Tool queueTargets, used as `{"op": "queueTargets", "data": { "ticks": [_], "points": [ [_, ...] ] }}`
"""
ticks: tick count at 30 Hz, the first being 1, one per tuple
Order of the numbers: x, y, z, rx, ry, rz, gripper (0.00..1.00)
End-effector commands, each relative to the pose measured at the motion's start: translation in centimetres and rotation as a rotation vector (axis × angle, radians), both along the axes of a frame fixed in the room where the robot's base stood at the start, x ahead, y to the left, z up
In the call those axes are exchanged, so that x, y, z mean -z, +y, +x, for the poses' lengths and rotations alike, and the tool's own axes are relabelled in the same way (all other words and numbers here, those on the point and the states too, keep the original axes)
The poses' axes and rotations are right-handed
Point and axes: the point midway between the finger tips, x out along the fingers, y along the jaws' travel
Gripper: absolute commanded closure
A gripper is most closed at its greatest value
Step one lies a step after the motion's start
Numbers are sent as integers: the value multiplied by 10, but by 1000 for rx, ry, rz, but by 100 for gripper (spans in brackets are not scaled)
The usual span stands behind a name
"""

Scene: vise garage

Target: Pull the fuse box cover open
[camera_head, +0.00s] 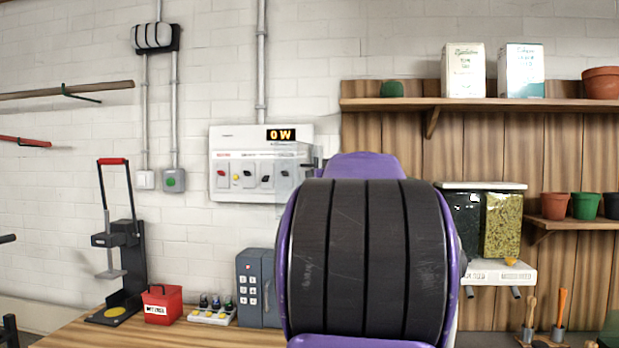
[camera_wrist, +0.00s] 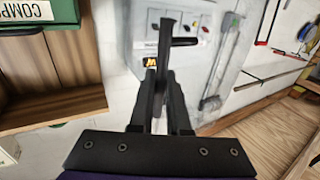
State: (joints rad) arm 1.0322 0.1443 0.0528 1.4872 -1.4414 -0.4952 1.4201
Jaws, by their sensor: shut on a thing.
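The white fuse box (camera_head: 232,187) is on the brick wall left of my arm in the head view. It has a lit "0 W" display and a row of switches. A see-through cover (camera_head: 287,178) appears over its right part, but its exact angle is hard to tell. In the wrist view, my gripper (camera_wrist: 164,74) is at the fuse box (camera_wrist: 203,40), with its black fingers close together. It is shut on a dark part of the cover, seemingly its handle (camera_wrist: 184,42). The hold is partly hidden by the fingers, and in the head view by my arm.
Below the fuse box is a wooden bench (camera_head: 165,334) with a red box (camera_head: 162,304), a grey keypad box (camera_head: 256,287) and a black press (camera_head: 122,255). A wooden shelf (camera_head: 480,104) with tins and pots is at right.

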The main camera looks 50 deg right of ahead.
Motion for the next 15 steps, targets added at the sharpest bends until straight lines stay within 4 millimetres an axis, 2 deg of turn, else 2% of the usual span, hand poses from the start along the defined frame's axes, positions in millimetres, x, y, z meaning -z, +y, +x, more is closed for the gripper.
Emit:
{"op": "queueTargets", "data": {
  "ticks": [15],
  "points": [
    [4,-3,-5,-16,11,6,100]
  ]
}}
